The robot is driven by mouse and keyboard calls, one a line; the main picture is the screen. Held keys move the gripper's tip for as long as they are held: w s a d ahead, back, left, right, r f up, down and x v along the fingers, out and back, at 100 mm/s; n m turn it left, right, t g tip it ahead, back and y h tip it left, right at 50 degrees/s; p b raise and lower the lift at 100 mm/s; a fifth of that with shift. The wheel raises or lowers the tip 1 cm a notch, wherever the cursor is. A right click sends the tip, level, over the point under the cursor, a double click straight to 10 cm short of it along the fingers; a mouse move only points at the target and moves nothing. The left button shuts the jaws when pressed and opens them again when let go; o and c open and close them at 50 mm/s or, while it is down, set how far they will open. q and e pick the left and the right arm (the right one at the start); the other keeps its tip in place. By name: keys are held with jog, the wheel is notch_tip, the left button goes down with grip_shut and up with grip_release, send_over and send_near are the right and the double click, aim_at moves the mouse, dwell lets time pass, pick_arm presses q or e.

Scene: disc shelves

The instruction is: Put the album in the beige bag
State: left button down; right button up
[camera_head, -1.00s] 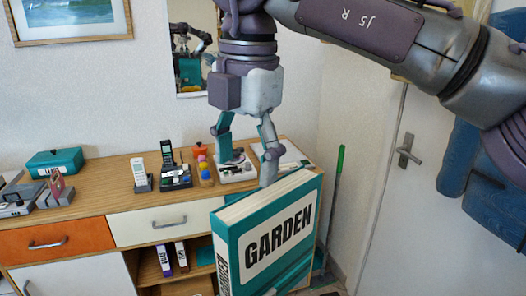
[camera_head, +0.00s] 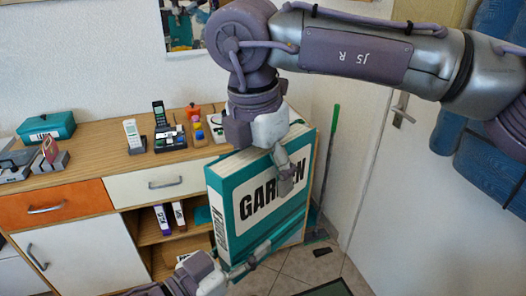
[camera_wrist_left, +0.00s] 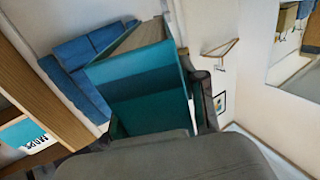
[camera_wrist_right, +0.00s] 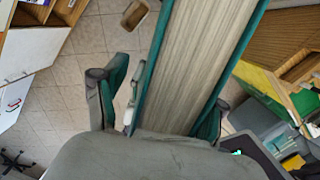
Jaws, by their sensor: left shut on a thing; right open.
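The album is a thick teal book marked GARDEN (camera_head: 262,200). It stands upright in front of the dresser in the head view. My left gripper (camera_head: 250,262) is shut on its lower front edge. The album rises ahead of that gripper in the left wrist view (camera_wrist_left: 145,85). My right gripper (camera_head: 280,158) is open at the album's top, with one finger in front of the cover. In the right wrist view, the album's pale page edge (camera_wrist_right: 195,65) lies between its two spread fingers (camera_wrist_right: 165,95). I cannot make out the beige bag for certain.
A wooden dresser (camera_head: 90,205) stands behind, holding phones (camera_head: 133,135), a teal box (camera_head: 46,126) and other small items. A door (camera_head: 390,180) is at the right. A green-handled stick (camera_head: 331,150) leans by the wall. A small tan object (camera_wrist_right: 133,14) lies on the tiled floor.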

pick_arm(q)
jog(key=shift+r, duration=0.25)
pick_arm(e)
jog(key=shift+f, duration=0.15)
pick_arm(q)
jog(key=shift+s, duration=0.1)
pick_arm(e)
grip_shut()
pick_arm(q)
jog(key=c, duration=0.9)
grip_release()
jog(key=o, duration=0.3)
jog(key=shift+f, duration=0.1)
jog(key=shift+f, duration=0.1)
